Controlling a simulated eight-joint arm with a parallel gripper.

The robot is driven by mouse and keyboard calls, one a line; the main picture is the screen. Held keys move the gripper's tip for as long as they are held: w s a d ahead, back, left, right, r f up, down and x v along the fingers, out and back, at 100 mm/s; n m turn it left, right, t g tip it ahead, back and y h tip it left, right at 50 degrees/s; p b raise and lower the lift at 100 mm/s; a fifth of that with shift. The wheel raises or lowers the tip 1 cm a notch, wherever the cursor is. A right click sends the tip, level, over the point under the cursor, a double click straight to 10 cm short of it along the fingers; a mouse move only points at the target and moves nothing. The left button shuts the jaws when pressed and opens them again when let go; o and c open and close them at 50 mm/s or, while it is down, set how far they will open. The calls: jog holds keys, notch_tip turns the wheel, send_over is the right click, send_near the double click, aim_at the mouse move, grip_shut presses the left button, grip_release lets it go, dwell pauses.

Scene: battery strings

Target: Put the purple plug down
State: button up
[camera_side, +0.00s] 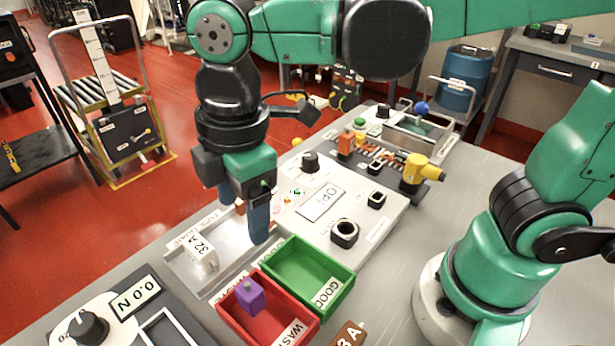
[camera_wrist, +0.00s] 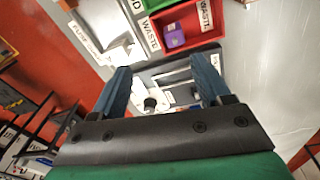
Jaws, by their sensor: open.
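The purple plug (camera_side: 250,297) stands inside the red waste bin (camera_side: 233,319), toward its left part. It also shows in the wrist view (camera_wrist: 174,39), inside the red bin (camera_wrist: 195,37), with nothing gripping it. My gripper (camera_side: 247,212) has blue fingers and hangs above and behind the bins, over the edge of the metal fuse tray. In the wrist view my gripper (camera_wrist: 163,78) has its two fingers wide apart with nothing between them. The gripper is clear of the plug.
The green good bin (camera_side: 308,272) adjoins the red bin and looks empty. The fuse tray (camera_side: 180,268) holds a white 32 A block (camera_side: 201,250). A 0.0 N gauge panel (camera_side: 126,300) lies at front left. A yellow tool (camera_side: 416,171) stands at the back right.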

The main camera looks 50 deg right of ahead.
jog(key=w+d+f+m+t, duration=0.2)
jog(key=d+m+t, duration=0.4)
jog(key=d+m, duration=0.9)
jog(key=shift+d+f+m+t, duration=0.2)
jog(key=shift+d+m+t, duration=0.15)
jog(key=shift+d, duration=0.2)
